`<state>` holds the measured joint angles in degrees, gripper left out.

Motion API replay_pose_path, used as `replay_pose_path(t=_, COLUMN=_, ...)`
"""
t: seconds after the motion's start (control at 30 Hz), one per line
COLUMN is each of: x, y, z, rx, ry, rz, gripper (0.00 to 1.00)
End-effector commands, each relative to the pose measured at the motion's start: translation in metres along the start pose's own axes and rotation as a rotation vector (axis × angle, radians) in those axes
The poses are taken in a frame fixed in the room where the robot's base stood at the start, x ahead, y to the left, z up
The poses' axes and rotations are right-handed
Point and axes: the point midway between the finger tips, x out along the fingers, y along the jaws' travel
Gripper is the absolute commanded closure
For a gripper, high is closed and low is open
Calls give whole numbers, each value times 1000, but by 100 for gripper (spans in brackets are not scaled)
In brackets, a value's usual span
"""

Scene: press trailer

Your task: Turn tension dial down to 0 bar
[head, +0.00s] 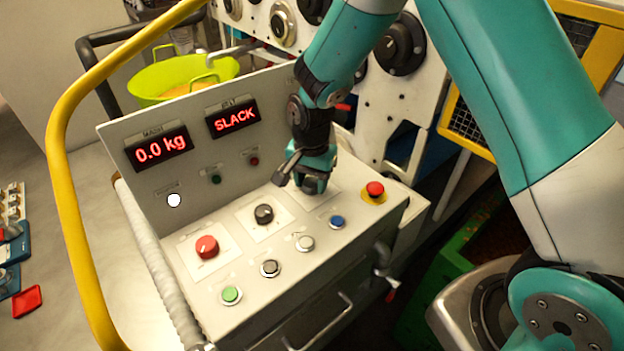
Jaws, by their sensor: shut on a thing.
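My gripper (302,182) points down at the right end of the control box's sloped top, over a white plate (322,198). It is shut on the dial there, which the jaws and wrist almost wholly hide; its pointer and scale cannot be read. The belt display (233,118) above the panel reads SLACK in red. The mass display (159,149) at its left reads 0.0 kg. A black dial (264,214) and a red dial (207,247) sit on similar plates to the left, apart from my gripper. The small labels are too small to read.
A red emergency button (375,189) on yellow stands right of my gripper. A yellow rail (66,190) curves along the left. A lime tub (180,80) is behind.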

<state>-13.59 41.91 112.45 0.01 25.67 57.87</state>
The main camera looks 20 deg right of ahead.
Motion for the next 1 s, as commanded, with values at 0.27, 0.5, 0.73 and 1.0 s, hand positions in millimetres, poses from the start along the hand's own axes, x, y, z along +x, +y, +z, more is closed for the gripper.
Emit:
replay_pose_path(t=0.27, x=1, y=-1, z=0, rx=-196, ry=1, rz=-2, gripper=80)
replay_pose_path(t=0.5, x=0, y=-1, z=0, rx=-424, ry=2, rz=-2, gripper=80)
replay_pose_path(t=0.73, x=0, y=-1, z=0, rx=-642, ry=2, rz=-2, gripper=80)
replay_pose_path(t=1.0, x=0, y=-1, z=-1, rx=-898, ry=3, rz=-2, gripper=80)
